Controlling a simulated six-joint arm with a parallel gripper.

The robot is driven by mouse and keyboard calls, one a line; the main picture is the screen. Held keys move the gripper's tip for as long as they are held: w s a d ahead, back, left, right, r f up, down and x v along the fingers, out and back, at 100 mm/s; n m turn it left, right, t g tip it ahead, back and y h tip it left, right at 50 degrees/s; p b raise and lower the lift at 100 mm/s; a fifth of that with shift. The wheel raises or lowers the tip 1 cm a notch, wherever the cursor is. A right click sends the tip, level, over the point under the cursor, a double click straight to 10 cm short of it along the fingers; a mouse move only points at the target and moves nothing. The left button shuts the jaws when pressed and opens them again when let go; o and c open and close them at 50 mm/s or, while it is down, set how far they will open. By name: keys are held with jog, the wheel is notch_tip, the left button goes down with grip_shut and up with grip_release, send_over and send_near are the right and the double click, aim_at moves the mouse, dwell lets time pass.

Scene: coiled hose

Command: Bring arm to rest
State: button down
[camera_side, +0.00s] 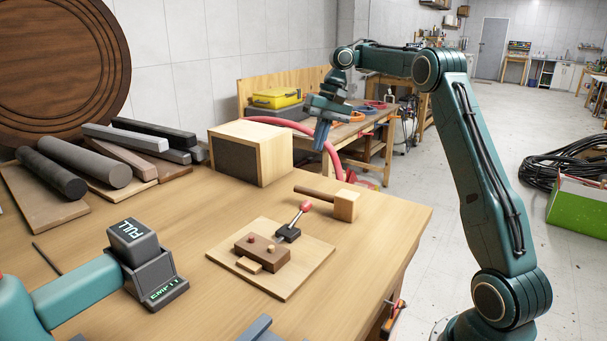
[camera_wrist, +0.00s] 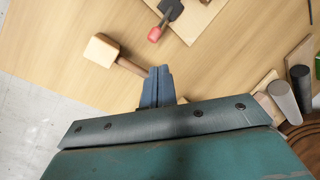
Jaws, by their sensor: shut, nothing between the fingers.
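My arm stands at the right in the side view, bent at the elbow, with its forearm reaching left above the table's far edge. My gripper (camera_side: 323,140) points down in the air over the far part of the wooden table (camera_side: 400,222), right of the speaker-like wooden box (camera_side: 262,150). Its two fingers are together and hold nothing. In the wrist view the closed fingers (camera_wrist: 159,75) hang above the tabletop, apart from the mallet (camera_wrist: 101,50) beside them. The same mallet (camera_side: 345,204) lies on the table in the side view.
A board (camera_side: 305,275) with a red-knobbed toggle clamp (camera_side: 289,232) lies mid-table. A block marked FULL (camera_side: 135,240) sits in a holder marked EMPTY at front left. Dark and grey bars (camera_side: 85,160) lie at back left. A coiled black hose (camera_side: 565,165) lies on the floor.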

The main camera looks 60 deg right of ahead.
dwell(0.3)
jog(key=s+a+r+n+t, duration=0.15)
jog(key=s+a+r, duration=0.25)
jog(key=a, duration=0.5)
jog(key=s+a+r+n+t, duration=0.15)
jog(key=s+a+r, duration=0.3)
jog(key=a, duration=0.45)
jog(key=s+f+n+h, duration=0.1)
jog(key=s+f, duration=0.2)
jog(key=s, duration=0.3)
jog(key=s+a+f+n+h, duration=0.1)
jog(key=s+f, duration=0.1)
jog(key=s, duration=0.5)
jog(key=s+a+f+n+t+h, duration=0.1)
jog(key=s+f+n, duration=0.1)
jog(key=s, duration=0.4)
jog(key=shift+s+f, duration=0.4)
jog(key=shift+f, duration=0.45)
